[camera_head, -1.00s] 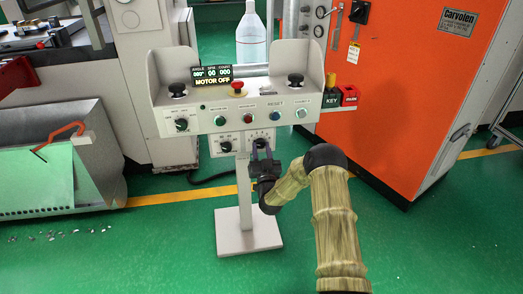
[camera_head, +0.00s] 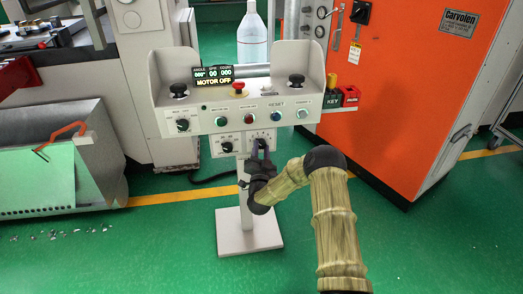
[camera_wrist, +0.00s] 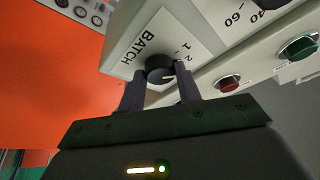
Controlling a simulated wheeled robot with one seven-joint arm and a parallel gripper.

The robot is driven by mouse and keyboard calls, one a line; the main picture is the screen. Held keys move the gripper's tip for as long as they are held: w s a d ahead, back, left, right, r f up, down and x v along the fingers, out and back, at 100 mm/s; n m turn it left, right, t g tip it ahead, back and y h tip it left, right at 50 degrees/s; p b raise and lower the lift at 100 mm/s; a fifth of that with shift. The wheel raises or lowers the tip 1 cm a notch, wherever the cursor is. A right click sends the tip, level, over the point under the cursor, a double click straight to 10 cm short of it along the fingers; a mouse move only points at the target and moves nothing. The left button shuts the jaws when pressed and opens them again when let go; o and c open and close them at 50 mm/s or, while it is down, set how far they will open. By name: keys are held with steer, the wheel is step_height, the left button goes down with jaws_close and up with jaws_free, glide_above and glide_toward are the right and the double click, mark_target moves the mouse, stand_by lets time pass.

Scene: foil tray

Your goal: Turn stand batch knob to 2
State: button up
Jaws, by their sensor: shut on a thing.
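The batch knob (camera_wrist: 160,68) is a round black knob on a white plate lettered BATCH (camera_wrist: 136,58), on the underside panel of the stand. In the wrist view my gripper (camera_wrist: 160,78) has one finger on each side of it, shut on it. A small white pointer mark shows on the knob's near side. Numerals including 2 are printed beside it; I cannot tell for sure which one the pointer faces. In the head view my gripper (camera_head: 260,150) is at the lower right panel of the control stand (camera_head: 205,118) and mostly hides the knob.
A second black knob (camera_head: 227,147) sits just left on the same lower panel. Above are a row of buttons, a red emergency button (camera_head: 238,88) and a display reading MOTOR OFF (camera_head: 213,77). An orange cabinet (camera_head: 420,90) stands at right. The green floor in front is open.

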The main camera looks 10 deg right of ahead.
steer(key=shift+r, duration=0.1)
steer(key=o, duration=1)
steer(key=shift+w+d, duration=0.1)
steer(key=b+v, duration=0.7)
steer(key=v, duration=1)
steer(key=shift+s+b, duration=0.25)
steer(key=shift+b, duration=0.1)
